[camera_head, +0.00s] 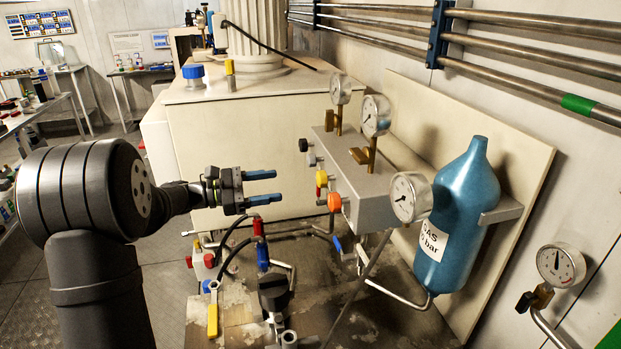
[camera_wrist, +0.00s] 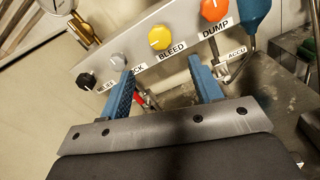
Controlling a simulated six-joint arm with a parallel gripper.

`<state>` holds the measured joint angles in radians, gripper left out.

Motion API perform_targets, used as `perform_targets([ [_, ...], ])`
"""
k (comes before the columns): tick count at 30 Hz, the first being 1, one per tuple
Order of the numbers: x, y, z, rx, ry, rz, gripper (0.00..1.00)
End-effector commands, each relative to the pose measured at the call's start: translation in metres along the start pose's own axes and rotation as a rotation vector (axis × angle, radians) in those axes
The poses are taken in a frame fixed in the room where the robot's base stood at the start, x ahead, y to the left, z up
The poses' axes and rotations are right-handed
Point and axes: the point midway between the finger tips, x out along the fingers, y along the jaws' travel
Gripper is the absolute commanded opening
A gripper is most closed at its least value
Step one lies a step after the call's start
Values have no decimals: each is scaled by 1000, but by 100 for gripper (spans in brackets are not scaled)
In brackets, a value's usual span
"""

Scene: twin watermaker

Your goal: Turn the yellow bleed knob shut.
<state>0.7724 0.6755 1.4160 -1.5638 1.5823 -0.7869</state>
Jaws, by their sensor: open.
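The yellow bleed knob (camera_wrist: 160,38) sits on the front of a grey manifold block, above a label reading BLEED. In the head view the yellow knob (camera_head: 321,178) is on the block's left face, with a red part just below it. My gripper (camera_head: 277,187) is open and empty, its blue fingers pointing right toward the knob with a gap between. In the wrist view my gripper (camera_wrist: 165,80) has its two blue fingers apart, and the knob shows beyond and between them. Nothing touches the knob.
An orange DUMP knob (camera_wrist: 214,9) is right of the yellow one; a grey knob (camera_wrist: 118,60) and a black knob (camera_wrist: 87,80) are left. Pressure gauges (camera_head: 376,115) stand on the block. A blue gas bottle (camera_head: 460,215) is at right. Hoses and valves lie below my gripper.

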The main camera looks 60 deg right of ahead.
Motion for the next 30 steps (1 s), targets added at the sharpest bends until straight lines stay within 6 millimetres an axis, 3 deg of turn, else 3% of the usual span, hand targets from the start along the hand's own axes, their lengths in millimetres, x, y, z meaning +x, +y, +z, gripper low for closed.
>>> perform_targets([
  [9,72,-1,0,-3,-1,-4,59],
  [15,107,-1,0,-3,0,-3,59],
  [21,124,0,0,-3,0,-1,59],
  [30,127,0,0,-3,0,1,59],
])
